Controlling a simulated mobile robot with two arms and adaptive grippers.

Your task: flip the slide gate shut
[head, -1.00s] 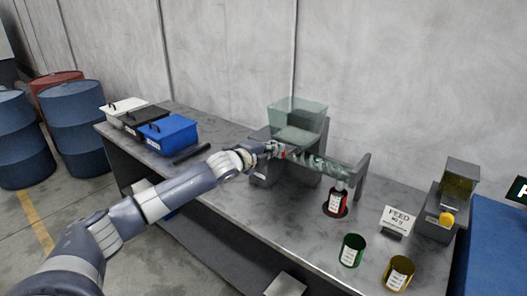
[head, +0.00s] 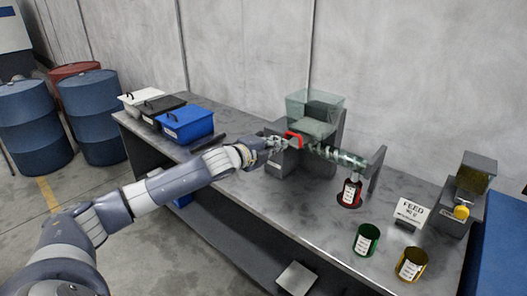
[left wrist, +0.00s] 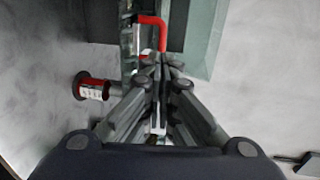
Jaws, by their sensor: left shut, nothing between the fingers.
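The feeder (head: 298,160) stands on the bench with a clear hopper (head: 313,104) on top and a clear screw tube (head: 338,156) running right. The slide gate's red handle (head: 293,137) is a bent bar at the tube's near end. In the left wrist view, the handle (left wrist: 152,20) lies just beyond the fingertips. My left gripper (head: 281,146) is shut and empty, close beside the handle; I cannot tell whether they touch. It also shows in the left wrist view (left wrist: 160,66). A red labelled cup (head: 349,194) stands below the tube's outlet. My right gripper is not in view.
A green cup (head: 366,239), a yellow cup (head: 410,264), a FEED sign (head: 409,213) and a small dispenser (head: 464,193) stand at the bench's right. White, black and blue boxes (head: 187,124) sit at its left end. Blue barrels (head: 90,112) stand beyond.

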